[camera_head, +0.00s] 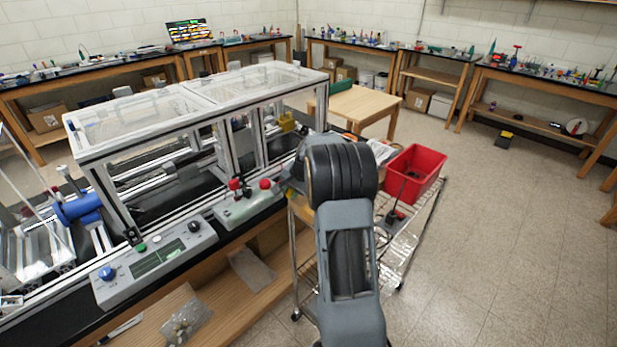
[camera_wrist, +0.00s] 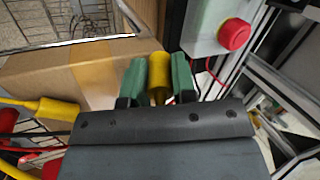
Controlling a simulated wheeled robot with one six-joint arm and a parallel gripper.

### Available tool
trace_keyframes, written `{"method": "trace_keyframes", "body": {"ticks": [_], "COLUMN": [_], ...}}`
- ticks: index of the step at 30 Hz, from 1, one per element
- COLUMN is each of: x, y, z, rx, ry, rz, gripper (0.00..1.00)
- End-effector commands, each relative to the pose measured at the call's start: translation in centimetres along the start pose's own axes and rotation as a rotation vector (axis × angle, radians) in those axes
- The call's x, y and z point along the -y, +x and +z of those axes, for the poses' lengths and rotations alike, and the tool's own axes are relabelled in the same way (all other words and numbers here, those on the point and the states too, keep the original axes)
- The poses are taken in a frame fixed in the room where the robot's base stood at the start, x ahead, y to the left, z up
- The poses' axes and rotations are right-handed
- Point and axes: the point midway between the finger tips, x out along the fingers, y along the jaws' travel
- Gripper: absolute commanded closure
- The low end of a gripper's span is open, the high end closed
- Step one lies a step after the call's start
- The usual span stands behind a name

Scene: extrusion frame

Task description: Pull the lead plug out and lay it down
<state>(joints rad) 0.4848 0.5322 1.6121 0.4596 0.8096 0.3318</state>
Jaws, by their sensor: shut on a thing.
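My gripper (camera_wrist: 158,80) shows in the wrist view with its two green fingers closed on either side of a yellow plug (camera_wrist: 158,68). The plug stands upright in the picture between the fingers. Its far end lies against a dark background, and I cannot tell whether it sits in a socket or is free. No lead can be clearly traced from it. In the head view my own arm covers the gripper and the plug.
A cardboard box (camera_wrist: 60,75) lies left of the fingers. A grey control box with a red button (camera_wrist: 234,34) is close on the right. Another yellow handle (camera_wrist: 40,106) and red and yellow leads lie at lower left. A red bin (camera_head: 415,172) stands on a wire cart.

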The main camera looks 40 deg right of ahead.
Motion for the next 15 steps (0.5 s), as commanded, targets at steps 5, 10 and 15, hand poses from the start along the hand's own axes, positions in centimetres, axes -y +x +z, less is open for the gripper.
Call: {"method": "trace_keyframes", "body": {"ticks": [5, 10, 15], "x": [-0.9, -1.4, -1.6], "y": [-3.0, -4.4, -4.5], "z": [-4.0, -5.7, -6.1], "rx": [-0.083, -0.121, -0.132], "ry": [0.169, 0.241, 0.260], "rz": [-0.077, -0.111, -0.120], "gripper": [1.00, 1.00, 1.00]}}
